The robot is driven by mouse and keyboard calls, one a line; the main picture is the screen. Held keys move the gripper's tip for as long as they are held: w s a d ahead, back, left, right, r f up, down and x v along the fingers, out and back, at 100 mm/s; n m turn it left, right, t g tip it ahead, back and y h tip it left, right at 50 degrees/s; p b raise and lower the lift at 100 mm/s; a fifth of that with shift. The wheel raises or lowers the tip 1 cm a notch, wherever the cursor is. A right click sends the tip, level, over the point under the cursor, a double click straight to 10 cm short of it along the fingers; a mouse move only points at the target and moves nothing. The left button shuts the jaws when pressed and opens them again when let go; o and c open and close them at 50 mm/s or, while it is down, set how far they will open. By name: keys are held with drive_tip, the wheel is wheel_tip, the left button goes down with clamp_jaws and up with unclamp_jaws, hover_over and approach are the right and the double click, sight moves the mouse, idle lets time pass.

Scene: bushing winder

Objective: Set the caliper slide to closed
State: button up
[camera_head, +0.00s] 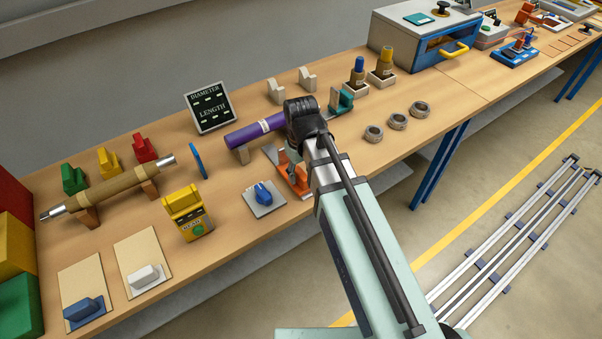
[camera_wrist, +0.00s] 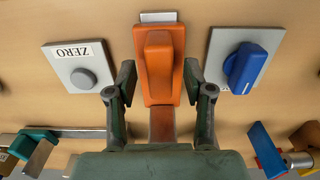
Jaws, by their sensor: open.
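An orange block with a raised grip (camera_wrist: 158,68), which looks like the caliper slide, stands on a pale strip in the wrist view. A darker red-brown part (camera_wrist: 162,123) lies below it in the picture. My gripper (camera_wrist: 160,80) is open, with one finger on each side of the orange block and a visible gap at each side. In the head view the orange part (camera_head: 297,184) shows only partly beside my arm, which hides the rest. I cannot tell which end of its travel the slide is at.
A grey plate marked ZERO with a round button (camera_wrist: 85,78) lies left of the gripper. A blue knob (camera_wrist: 247,68) on a grey plate lies close to its right. A purple cylinder (camera_head: 252,130), a display (camera_head: 209,107) and a yellow device (camera_head: 187,213) stand nearby.

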sight(281, 152)
drive_tip(key=shift+f, duration=0.95)
clamp_jaws()
drive_tip(key=w+a, duration=0.2)
drive_tip(key=w, duration=0.1)
drive_tip(key=w+a, duration=0.2)
drive_tip(key=w, duration=0.1)
drive_tip(key=w+a, duration=0.2)
drive_tip(key=w, duration=0.1)
drive_tip(key=shift+w, duration=0.1)
drive_tip(key=shift+r, duration=0.1)
unclamp_jaws()
